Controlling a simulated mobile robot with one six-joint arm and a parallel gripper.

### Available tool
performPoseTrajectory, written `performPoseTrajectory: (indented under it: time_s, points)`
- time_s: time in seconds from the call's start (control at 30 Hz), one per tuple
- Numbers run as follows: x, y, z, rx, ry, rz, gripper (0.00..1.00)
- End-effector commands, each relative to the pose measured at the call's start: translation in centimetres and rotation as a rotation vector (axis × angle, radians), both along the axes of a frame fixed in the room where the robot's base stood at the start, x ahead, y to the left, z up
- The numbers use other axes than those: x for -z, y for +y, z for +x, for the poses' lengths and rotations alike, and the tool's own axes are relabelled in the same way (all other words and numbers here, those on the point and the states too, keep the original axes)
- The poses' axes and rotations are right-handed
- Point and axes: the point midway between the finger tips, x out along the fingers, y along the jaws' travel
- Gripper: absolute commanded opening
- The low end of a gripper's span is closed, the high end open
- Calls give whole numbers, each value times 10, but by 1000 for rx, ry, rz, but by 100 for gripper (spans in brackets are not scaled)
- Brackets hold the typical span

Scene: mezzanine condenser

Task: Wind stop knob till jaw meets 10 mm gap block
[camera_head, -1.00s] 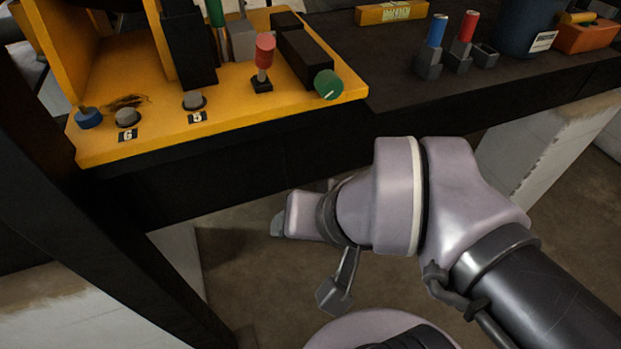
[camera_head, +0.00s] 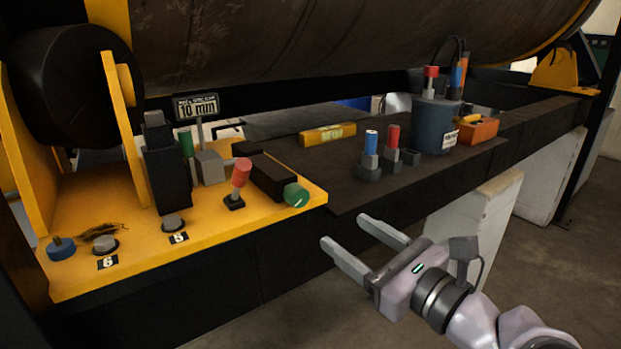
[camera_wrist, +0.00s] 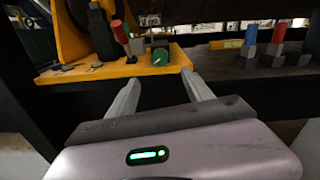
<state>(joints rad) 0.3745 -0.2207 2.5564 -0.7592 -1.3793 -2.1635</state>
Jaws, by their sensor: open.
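The green stop knob (camera_head: 296,195) with a white mark sits on the end of a black slide housing (camera_head: 268,175), near the yellow plate's right corner. The knob also shows in the wrist view (camera_wrist: 160,57), ahead of the fingers. A grey block (camera_head: 209,168) stands left of the housing, near a "10 mm" sign (camera_head: 197,106); it looks like the gap block. A tall black block (camera_head: 167,178) stands left of it. Which part is the jaw, and any gap there, I cannot tell. My gripper (camera_head: 347,232) is open and empty, in front of the knob and apart from it.
A red-topped lever (camera_head: 240,180) stands just left of the knob. Studs marked 5 (camera_head: 173,222) and 6 (camera_head: 105,244) are farther left. Blue (camera_head: 371,145) and red (camera_head: 393,138) tools, a cup (camera_head: 437,125) and yellow level (camera_head: 328,134) occupy the dark shelf.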

Motion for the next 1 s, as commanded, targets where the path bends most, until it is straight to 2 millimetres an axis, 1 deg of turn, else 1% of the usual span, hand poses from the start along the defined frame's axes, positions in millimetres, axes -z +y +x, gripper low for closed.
performPoseTrajectory:
  time_s: [0.03,0.13,0.3,0.4,0.5,0.67,0.9,0.93,1.0]
  points:
    - [-6,10,11,-8,4,5,59]
    - [-1,28,36,-7,2,2,59]
    - [0,56,76,-3,2,4,59]
    - [0,69,95,-1,2,3,59]
    - [-1,77,107,1,3,4,59]
    - [-2,83,116,2,2,3,59]
    - [-2,84,118,3,1,4,59]
    - [-2,83,118,3,1,4,57]
    - [-2,83,118,3,1,4,44]
